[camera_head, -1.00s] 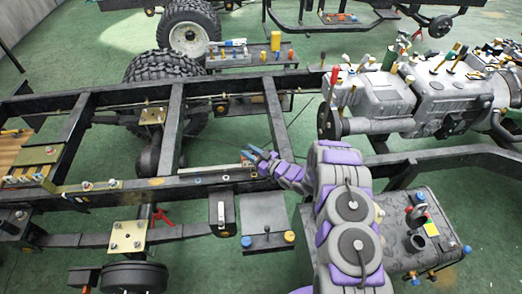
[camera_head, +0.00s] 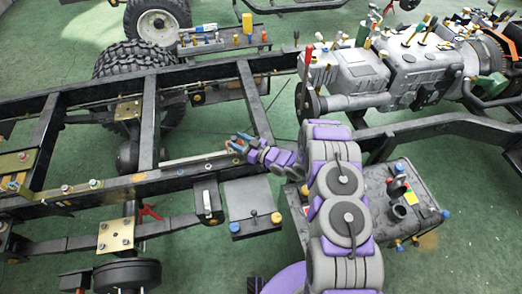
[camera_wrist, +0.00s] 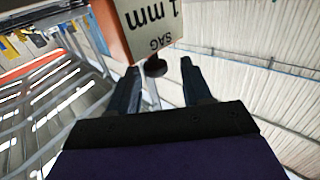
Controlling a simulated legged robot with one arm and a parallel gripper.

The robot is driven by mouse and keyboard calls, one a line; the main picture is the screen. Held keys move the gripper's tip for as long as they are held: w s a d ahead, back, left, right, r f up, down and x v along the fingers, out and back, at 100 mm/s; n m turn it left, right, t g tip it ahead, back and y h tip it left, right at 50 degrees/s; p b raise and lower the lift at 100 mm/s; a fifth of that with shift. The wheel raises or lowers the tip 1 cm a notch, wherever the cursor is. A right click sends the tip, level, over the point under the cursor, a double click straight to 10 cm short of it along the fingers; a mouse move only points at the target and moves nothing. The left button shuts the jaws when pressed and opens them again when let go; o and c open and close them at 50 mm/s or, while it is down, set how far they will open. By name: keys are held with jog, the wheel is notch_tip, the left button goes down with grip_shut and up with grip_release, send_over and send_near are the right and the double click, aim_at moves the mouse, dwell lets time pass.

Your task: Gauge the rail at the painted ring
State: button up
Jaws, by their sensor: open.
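The near chassis rail (camera_head: 120,187) runs across the head view, dark and speckled with fittings. A pale strip (camera_head: 195,158) lies along its top edge. A small light round mark (camera_head: 208,167) on the rail's face may be the painted ring; it is too small to be sure. My gripper (camera_head: 240,142) is at the rail's right part, its jaws apart. In the wrist view a white block with an orange side (camera_wrist: 150,25), lettered "SAG 1 mm" upside down, stands just beyond my open fingers (camera_wrist: 160,68). A dark round knob (camera_wrist: 156,67) lies between the fingertips. Contact is unclear.
A grey engine (camera_head: 350,75) sits on the frame at upper right. A grey box with fittings (camera_head: 375,195) stands right of my arm. A flat dark plate (camera_head: 250,197) lies below the rail. A tool bench (camera_head: 215,45) stands behind.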

jog(key=p+v, duration=0.2)
jog(key=v, duration=1.2)
jog(key=shift+d, duration=0.35)
jog(key=shift+o, duration=0.3)
